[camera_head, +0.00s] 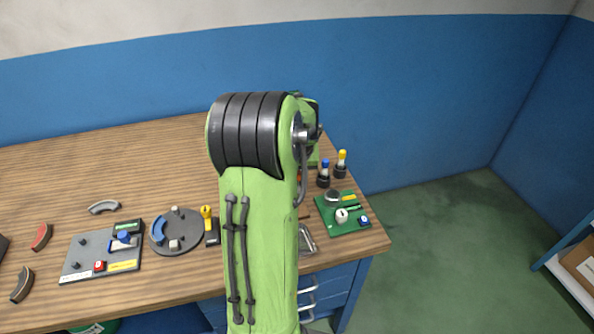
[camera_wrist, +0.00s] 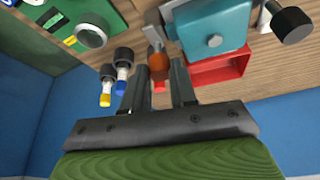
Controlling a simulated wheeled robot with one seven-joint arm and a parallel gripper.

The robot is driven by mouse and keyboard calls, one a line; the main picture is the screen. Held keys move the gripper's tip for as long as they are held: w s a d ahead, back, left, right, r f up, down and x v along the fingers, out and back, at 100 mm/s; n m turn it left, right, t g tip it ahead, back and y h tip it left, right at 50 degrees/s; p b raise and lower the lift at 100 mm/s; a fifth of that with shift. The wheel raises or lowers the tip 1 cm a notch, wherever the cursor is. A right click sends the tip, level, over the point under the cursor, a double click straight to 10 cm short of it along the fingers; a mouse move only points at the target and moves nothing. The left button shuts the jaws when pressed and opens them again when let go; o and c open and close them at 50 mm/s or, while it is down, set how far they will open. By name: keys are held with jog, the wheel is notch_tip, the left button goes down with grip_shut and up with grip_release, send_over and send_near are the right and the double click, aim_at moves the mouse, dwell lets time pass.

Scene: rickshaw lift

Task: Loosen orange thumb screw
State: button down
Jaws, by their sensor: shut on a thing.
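The orange thumb screw (camera_wrist: 154,38) shows at the middle of the wrist view, with a grey metal piece beside its upper end. My gripper (camera_wrist: 161,70) has its two dark fingers on either side of the orange part, and it is shut on it. The exact contact is partly hidden by the fingers. A teal block with a round grey knob (camera_wrist: 214,40) is just right of the screw. In the head view my green arm hides the gripper and most of this spot; only a small orange bit (camera_head: 303,177) shows at the arm's right edge.
A red open frame (camera_wrist: 236,66) lies beside the teal block. Blue-tipped (camera_head: 324,167) and yellow-tipped tools (camera_head: 342,158) stand in black holders close by. A green board (camera_head: 350,224) lies near the table's right edge. A grey board (camera_head: 80,250) and round plate (camera_head: 165,246) lie left of my arm.

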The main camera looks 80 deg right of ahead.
dwell(0.3)
jog(key=c, duration=0.9)
grip_release()
jog(key=shift+r, duration=0.1)
jog(key=p+v, duration=0.3)
jog(key=v, duration=1.2)
jog(key=shift+a+r, duration=0.2)
jog(key=shift+r, duration=0.05)
